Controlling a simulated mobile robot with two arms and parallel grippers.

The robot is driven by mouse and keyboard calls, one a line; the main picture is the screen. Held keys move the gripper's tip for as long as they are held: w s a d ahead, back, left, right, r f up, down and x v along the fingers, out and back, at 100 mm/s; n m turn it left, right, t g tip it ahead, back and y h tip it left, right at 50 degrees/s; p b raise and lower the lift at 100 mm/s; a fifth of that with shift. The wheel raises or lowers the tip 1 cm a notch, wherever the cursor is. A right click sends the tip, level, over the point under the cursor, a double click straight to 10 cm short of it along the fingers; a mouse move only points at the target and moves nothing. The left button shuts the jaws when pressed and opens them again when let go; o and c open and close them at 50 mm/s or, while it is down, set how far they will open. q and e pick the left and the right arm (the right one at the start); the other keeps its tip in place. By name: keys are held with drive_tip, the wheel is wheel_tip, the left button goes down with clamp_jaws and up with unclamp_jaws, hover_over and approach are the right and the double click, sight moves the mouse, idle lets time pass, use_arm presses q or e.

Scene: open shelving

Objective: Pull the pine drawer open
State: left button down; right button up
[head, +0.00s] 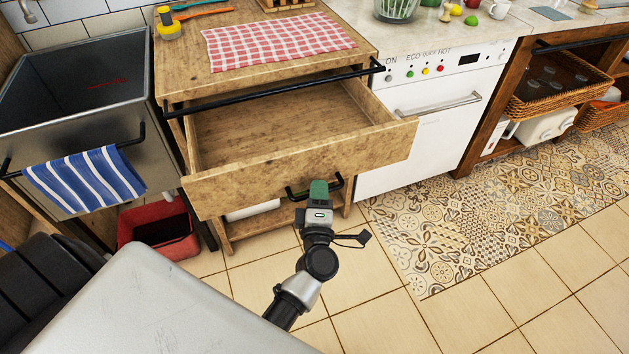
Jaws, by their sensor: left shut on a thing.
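The pine drawer (300,157) is pulled well out of the wooden cabinet, and its inside shows empty. Its front carries a black bar handle (298,194). My left gripper (318,189) is at the handle, shut on it near its middle; its fingers cover part of the bar. My right gripper is not in view.
A red checked cloth (278,42) lies on the worktop above the drawer. A steel sink (88,78) with a striped towel (84,180) and a red bin (160,232) are at left. A white dishwasher (432,120) stands close on the right. The tiled floor in front is clear.

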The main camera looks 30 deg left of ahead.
use_arm(q)
drive_tip(key=c, duration=1.2)
unclamp_jaws()
drive_tip(key=v, duration=1.1)
drive_tip(key=shift+b, duration=0.3)
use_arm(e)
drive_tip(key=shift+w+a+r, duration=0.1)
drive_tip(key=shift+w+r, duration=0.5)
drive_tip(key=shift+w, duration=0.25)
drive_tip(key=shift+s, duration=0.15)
